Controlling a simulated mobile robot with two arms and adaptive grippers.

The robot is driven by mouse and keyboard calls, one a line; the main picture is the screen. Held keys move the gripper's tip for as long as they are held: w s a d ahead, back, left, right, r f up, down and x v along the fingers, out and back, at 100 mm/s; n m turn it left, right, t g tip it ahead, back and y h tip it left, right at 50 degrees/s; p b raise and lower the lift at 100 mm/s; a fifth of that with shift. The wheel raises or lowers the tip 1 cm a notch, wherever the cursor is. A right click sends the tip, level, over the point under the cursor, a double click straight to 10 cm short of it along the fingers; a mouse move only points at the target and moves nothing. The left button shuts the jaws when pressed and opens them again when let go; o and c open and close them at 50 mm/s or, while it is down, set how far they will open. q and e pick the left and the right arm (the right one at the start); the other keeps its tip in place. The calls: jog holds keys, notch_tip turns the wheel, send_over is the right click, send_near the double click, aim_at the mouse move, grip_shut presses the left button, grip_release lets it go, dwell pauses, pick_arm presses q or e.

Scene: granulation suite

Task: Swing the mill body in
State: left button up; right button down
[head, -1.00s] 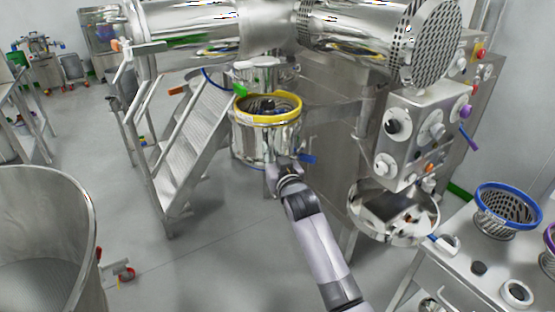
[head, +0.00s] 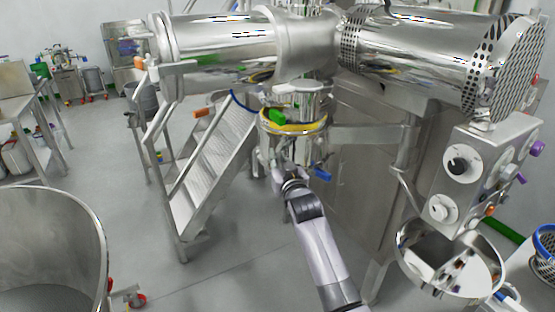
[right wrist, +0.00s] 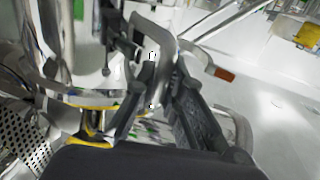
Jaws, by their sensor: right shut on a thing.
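The mill body (head: 265,152) is a shiny steel cylinder with a yellow ring (head: 278,126) around its top. In the head view it hangs at centre, largely below the steel outlet (head: 299,103) of the big horizontal vessel, whose lower end hides much of the ring's opening. My right gripper (head: 283,166) is at the body's front and is shut on its steel handle. The right wrist view shows the two dark fingers (right wrist: 158,80) around this bright metal handle (right wrist: 150,32). The exact contact is blurred there. My left gripper is not in view.
Steel steps (head: 212,160) stand left of the mill body. A control box with knobs (head: 478,168) and a steel bowl (head: 450,262) are at right. A large open drum (head: 50,235) fills the lower left. The floor between drum and steps is clear.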

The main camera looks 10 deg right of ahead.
jog(key=shift+w+a, duration=0.1)
dwell(0.3)
jog(key=c, duration=1.7)
grip_release()
jog(key=shift+o, duration=0.2)
jog(key=s+d, duration=0.1)
jog(key=s, duration=1.1)
jog(key=shift+d, duration=0.2)
jog(key=shift+c, duration=0.5)
